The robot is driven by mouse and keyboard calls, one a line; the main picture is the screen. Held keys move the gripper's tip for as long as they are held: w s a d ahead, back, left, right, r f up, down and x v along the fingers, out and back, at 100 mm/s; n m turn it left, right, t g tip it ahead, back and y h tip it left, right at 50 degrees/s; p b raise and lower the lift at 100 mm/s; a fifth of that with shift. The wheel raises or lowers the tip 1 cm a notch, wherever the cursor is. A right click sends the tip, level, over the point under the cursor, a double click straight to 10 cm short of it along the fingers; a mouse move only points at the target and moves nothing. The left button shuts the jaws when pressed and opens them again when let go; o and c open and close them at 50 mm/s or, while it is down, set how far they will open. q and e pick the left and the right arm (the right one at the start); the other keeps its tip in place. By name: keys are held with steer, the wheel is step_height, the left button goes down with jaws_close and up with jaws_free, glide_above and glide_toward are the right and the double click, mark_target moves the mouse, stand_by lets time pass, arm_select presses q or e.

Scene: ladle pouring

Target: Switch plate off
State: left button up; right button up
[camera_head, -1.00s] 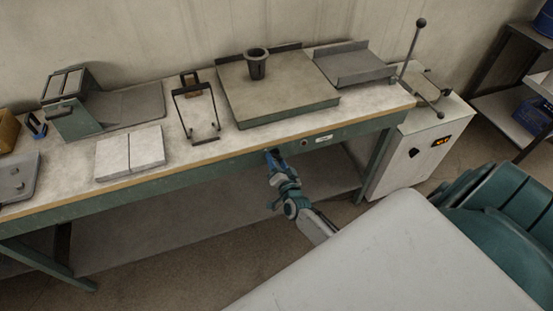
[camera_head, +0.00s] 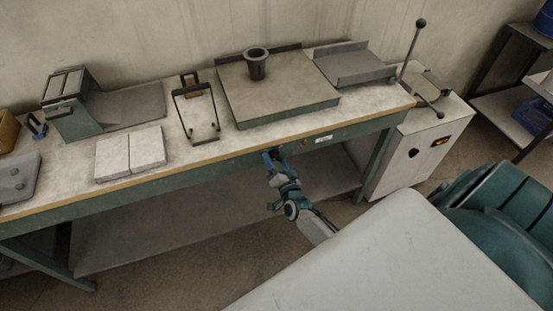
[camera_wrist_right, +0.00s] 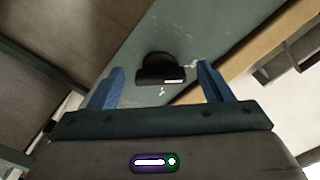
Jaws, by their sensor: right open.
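A black rotary knob (camera_wrist_right: 160,70) with a pale mark on its edge sits on the green front panel of the workbench. In the head view the knob (camera_head: 277,152) is a small dark spot at the fingertips. My right gripper (camera_head: 272,156) is at the bench's front edge. In the wrist view my right gripper (camera_wrist_right: 160,67) has its blue fingers apart, one on each side of the knob, with a gap on both sides. A broad grey-topped plate (camera_head: 290,90) lies on the bench above. My left gripper is out of view.
A dark cup (camera_head: 256,64) stands on the plate. A small round button (camera_head: 304,142) and a pale label (camera_head: 323,139) are right of the knob. A wire stand (camera_head: 196,112) and pale slabs (camera_head: 130,153) lie left on the bench. A control cabinet (camera_head: 420,150) stands right.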

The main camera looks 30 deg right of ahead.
steer(key=b+v, duration=0.1)
steer(key=v, duration=0.9)
steer(key=shift+s, duration=0.3)
steer(key=s+a+f+n+g+y, duration=0.1)
steer(key=s+f+n+g, duration=0.15)
steer(key=s+f, duration=0.45)
steer(key=s+a+f+n+g+y+b, duration=0.1)
steer(key=s+f+n+g, duration=0.15)
steer(key=f, duration=0.85)
steer(key=s+f+n+g+y, duration=0.25)
steer(key=s+f, duration=0.25)
steer(key=f, duration=0.4)
steer(key=s+f+n+g, duration=0.1)
steer(key=s+f+g, duration=0.2)
steer(key=s, duration=0.5)
steer(key=s+f+n+g, duration=0.2)
steer(key=s+f, duration=0.4)
steer(key=s, duration=0.3)
steer(key=s+f+n+g+b, duration=0.1)
steer(key=s+f+g, duration=0.2)
steer(key=s, duration=0.6)
step_height(320, 180, down, 2)
steer(key=shift+a+g+h, duration=0.2)
steer(key=shift+g+h, duration=0.15)
steer(key=shift+h, duration=0.1)
